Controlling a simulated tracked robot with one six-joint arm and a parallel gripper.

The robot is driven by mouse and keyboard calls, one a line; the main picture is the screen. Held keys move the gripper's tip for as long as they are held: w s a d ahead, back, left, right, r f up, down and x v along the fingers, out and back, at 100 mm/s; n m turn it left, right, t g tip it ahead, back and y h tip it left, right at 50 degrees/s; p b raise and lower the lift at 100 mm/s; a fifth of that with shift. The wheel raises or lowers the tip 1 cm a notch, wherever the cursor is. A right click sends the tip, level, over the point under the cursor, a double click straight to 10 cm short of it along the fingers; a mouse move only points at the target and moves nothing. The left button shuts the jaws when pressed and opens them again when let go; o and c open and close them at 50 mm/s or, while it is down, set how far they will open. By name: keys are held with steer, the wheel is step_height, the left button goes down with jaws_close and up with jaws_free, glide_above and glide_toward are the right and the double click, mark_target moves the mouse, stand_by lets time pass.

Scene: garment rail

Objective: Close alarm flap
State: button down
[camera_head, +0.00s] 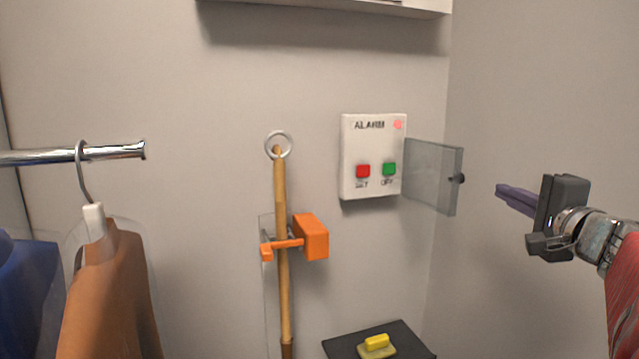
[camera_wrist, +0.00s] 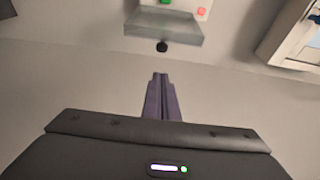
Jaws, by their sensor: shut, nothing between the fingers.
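The white alarm box (camera_head: 373,183) is on the back wall, with a red button, a green button and a lit red lamp. Its clear flap (camera_head: 430,176) stands open, swung out to the right of the box, with a dark knob (camera_head: 458,178) at its free edge. My gripper (camera_head: 499,190) is shut and empty, to the right of the flap and apart from it. In the wrist view, my purple fingers (camera_wrist: 160,78) are together and point toward the knob (camera_wrist: 162,46) and flap (camera_wrist: 160,27), with a gap between.
A wooden pole (camera_head: 281,190) in an orange clip (camera_head: 311,237) stands left of the box. A dark shelf (camera_head: 345,347) with a yellow object (camera_head: 377,343) is below. A rail (camera_head: 110,153) with hanging garments is at left. A cabinet (camera_head: 345,6) is above.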

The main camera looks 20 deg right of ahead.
mark_target(461, 180)
steer(key=x, duration=0.8)
steer(key=shift+s+a, duration=0.15)
steer(key=shift+a, duration=0.9)
steer(key=shift+s+a, duration=0.1)
steer(key=shift+a, duration=0.95)
steer(key=shift+s, duration=0.1)
